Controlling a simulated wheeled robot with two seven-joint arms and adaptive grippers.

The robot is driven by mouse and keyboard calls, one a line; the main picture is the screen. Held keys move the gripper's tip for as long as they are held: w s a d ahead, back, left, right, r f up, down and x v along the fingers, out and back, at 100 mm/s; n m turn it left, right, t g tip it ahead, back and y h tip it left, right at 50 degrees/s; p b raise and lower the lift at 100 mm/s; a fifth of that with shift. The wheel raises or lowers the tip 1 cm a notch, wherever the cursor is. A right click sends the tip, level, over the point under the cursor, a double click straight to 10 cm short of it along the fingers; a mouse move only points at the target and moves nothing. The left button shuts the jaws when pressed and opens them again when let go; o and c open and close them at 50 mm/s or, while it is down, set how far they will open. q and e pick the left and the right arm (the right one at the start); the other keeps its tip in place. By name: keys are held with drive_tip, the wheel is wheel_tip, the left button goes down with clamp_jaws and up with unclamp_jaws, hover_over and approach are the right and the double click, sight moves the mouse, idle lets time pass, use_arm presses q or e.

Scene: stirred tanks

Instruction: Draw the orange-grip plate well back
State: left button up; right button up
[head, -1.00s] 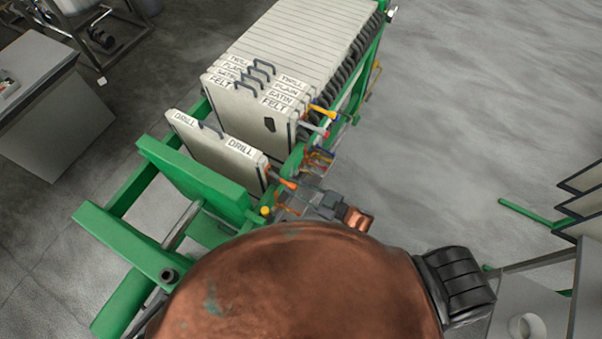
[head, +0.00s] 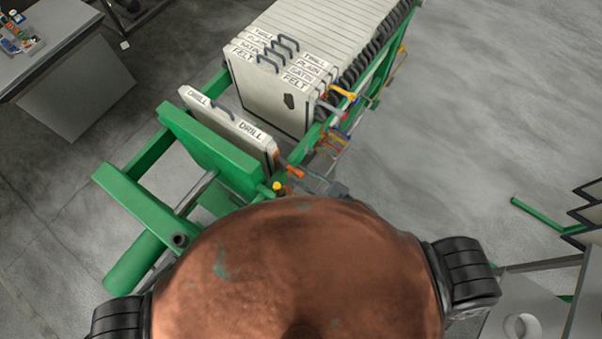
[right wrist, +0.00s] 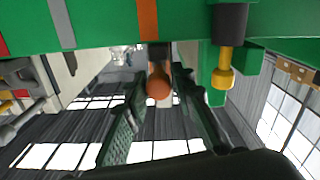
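The orange-grip plate (head: 231,126), a pale plate labelled DRILL, stands upright, apart from the pack and close to the green end plate (head: 207,150). Its orange grip (head: 294,172) sticks out at its right side. My right gripper (head: 325,186) is at that grip, mostly hidden behind my copper-coloured body part. In the right wrist view the orange grip's round end (right wrist: 158,86) lies between the two dark fingers of my right gripper (right wrist: 160,78), which look closed about it. My left gripper is not in view.
The pack of pale plates (head: 268,98), FELT at its front, stands behind a clear gap. Yellow, grey and blue grips line its right side. A yellow knob (head: 278,187) sits by the end plate; a yellow-ended peg (right wrist: 222,78) shows right of the fingers.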

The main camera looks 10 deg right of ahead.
drive_tip(key=o, duration=0.3)
drive_tip(key=shift+s+d, duration=0.1)
drive_tip(key=shift+d, duration=0.05)
drive_tip(key=v, duration=1.1)
drive_tip(key=shift+s+d, duration=0.2)
drive_tip(key=shift+d, duration=0.05)
